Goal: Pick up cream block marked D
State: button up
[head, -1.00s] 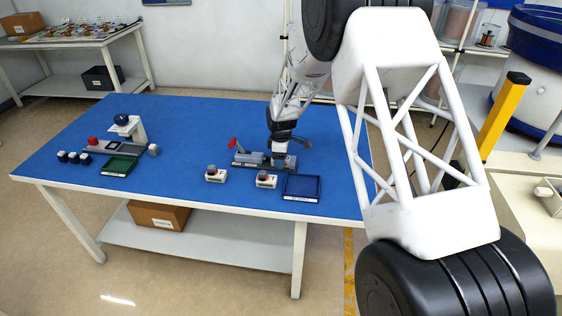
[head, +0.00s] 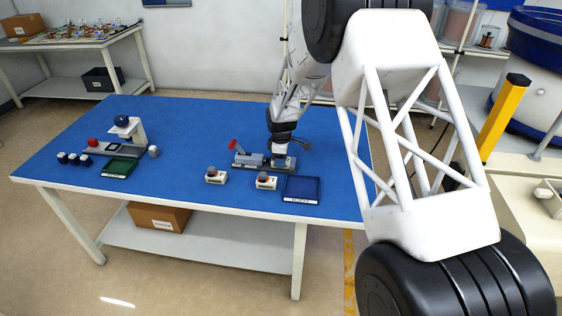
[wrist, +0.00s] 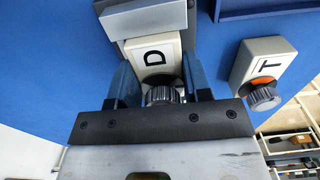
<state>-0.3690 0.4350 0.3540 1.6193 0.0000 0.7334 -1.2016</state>
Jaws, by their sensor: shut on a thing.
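The cream block marked D (wrist: 153,54) shows in the wrist view, with its dark ridged knob (wrist: 160,95) towards me. My gripper (wrist: 158,78) has a blue finger on each side of the block and is shut on it. The block's far end meets a grey metal fixture (wrist: 140,20); I cannot tell whether it still rests in it. In the head view my gripper (head: 279,161) is low at the right end of the grey fixture with a red lever (head: 250,160). The block itself is too small and hidden to make out there.
A cream block marked T (wrist: 262,62) with an orange-ringed knob lies right of my gripper in the wrist view. In the head view, two cream knobbed blocks (head: 215,176) (head: 266,181) and a blue tray (head: 302,188) stand in front of the fixture. A green tray (head: 120,167) is further left.

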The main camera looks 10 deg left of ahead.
jog(key=shift+r, duration=0.2)
jog(key=shift+r, duration=0.55)
notch_tip(320, 180, up, 2)
jog(key=shift+r, duration=0.1)
jog(key=s+d, duration=0.2)
jog(key=s, duration=0.3)
jog(key=s+d+r, duration=0.1)
jog(key=s, duration=0.4)
jog(key=s+d, duration=0.2)
jog(key=s, duration=0.3)
jog(key=shift+d+r, duration=0.15)
jog(key=shift+d, duration=0.15)
